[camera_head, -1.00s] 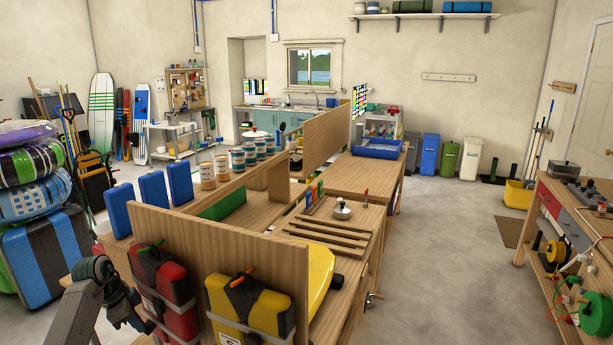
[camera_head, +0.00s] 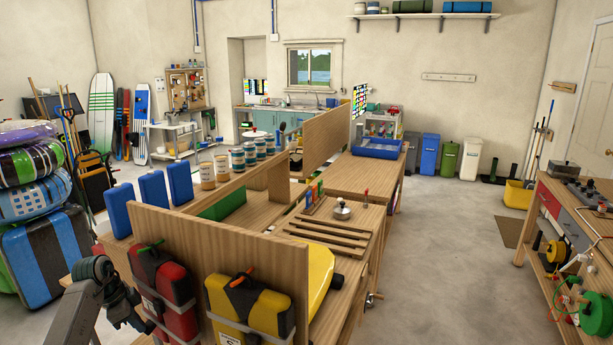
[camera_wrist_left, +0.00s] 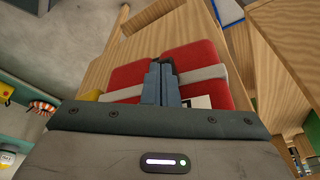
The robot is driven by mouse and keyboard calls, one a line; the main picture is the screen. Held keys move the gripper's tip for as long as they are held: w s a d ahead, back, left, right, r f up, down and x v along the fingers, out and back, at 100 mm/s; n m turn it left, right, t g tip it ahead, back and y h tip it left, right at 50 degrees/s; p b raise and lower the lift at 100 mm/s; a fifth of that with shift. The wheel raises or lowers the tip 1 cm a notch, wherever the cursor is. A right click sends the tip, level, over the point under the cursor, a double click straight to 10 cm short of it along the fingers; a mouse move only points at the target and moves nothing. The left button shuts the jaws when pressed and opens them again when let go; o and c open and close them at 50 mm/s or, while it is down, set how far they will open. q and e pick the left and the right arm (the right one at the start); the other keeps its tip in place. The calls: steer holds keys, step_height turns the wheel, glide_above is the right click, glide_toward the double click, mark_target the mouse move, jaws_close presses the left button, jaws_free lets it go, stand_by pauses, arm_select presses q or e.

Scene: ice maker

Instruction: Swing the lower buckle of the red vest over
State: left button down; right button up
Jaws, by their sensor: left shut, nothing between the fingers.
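The red vest (camera_head: 174,290) hangs on the front wooden panel at the lower left of the head view, with a grey strap across its lower part. In the left wrist view the red vest (camera_wrist_left: 195,55) fills the middle, with its grey strap (camera_wrist_left: 205,74) running across. My left gripper (camera_head: 146,326) is at the vest's lower left side in the head view. In the wrist view its closed fingers (camera_wrist_left: 161,70) lie over the strap at the vest's middle, with nothing between them. They hide the strap's centre, so I cannot make out the lower buckle. My right gripper is out of view.
A yellow vest (camera_head: 250,310) hangs right beside the red one on the same wooden panel (camera_head: 225,240). Blue blocks (camera_head: 152,188) and several jars stand on the bench behind. The floor to the right of the bench is clear.

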arm_select(q)
steer(key=shift+f+b, duration=0.4)
steer(key=shift+f, duration=0.75)
steer(key=shift+r, duration=0.15)
steer(key=d+v, duration=0.1)
steer(key=v, duration=1.3)
steer(key=shift+w+r, duration=0.25)
steer(key=shift+r, duration=0.05)
